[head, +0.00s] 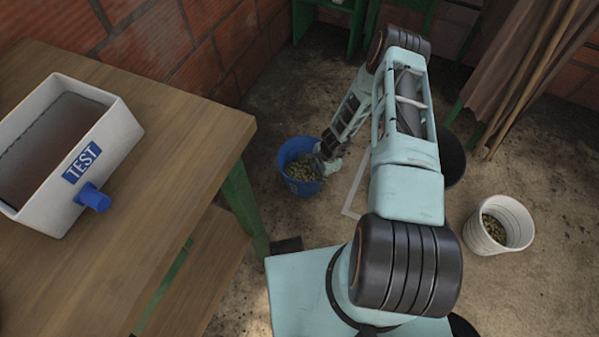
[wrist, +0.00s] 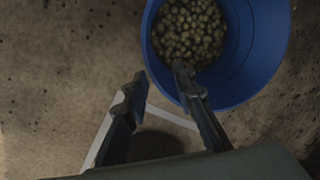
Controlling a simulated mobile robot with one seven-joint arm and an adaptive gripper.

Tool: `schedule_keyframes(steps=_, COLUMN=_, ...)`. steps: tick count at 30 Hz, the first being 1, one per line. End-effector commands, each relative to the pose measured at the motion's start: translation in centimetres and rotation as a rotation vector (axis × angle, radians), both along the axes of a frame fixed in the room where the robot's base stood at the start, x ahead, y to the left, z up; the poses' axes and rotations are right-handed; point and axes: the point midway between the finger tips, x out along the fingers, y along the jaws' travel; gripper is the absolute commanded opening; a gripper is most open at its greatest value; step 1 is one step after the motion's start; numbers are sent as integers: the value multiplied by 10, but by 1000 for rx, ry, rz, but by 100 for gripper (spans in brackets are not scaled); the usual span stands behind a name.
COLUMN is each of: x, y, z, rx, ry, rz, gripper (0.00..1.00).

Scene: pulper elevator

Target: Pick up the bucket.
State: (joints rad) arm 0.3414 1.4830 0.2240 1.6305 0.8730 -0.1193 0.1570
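A blue bucket (head: 291,149) holding pale greenish-brown beans or pebbles stands on the floor, right of the wooden table. It also shows at the top right of the wrist view (wrist: 262,72). My gripper (head: 322,158) is at the bucket's right side in the head view. In the wrist view my gripper (wrist: 160,75) has its two fingers apart with nothing held. The right finger overlaps the bucket's inside and the left one is outside, so the rim runs between the tips. I cannot tell whether either finger touches it.
A white ribbed bucket (head: 519,226) with similar contents stands on the floor at right. The wooden table (head: 165,105) on green legs bears a white box marked TEST (head: 112,135). Poles and brown cloth (head: 509,60) lean at upper right. A pale line or frame (head: 355,187) lies near the blue bucket.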

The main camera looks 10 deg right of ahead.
Motion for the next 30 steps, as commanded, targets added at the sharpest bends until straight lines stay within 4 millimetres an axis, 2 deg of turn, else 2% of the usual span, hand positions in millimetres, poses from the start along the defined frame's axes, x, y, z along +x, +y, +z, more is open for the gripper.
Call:
schedule_keyframes(steps=1, x=-6, y=1, z=-10, rx=14, ry=10, rz=-31, gripper=24)
schedule_keyframes(steps=6, x=-12, y=6, z=-28, rx=35, ry=24, rz=-73, gripper=24)
schedule_keyframes(steps=13, x=-8, y=11, z=-65, rx=34, ry=25, rz=-72, gripper=24)
schedule_keyframes(steps=23, x=-5, y=17, z=-86, rx=35, ry=24, rz=-71, gripper=24)
schedule_keyframes(steps=30, x=-1, y=29, z=-119, rx=34, ry=25, rz=-70, gripper=24)
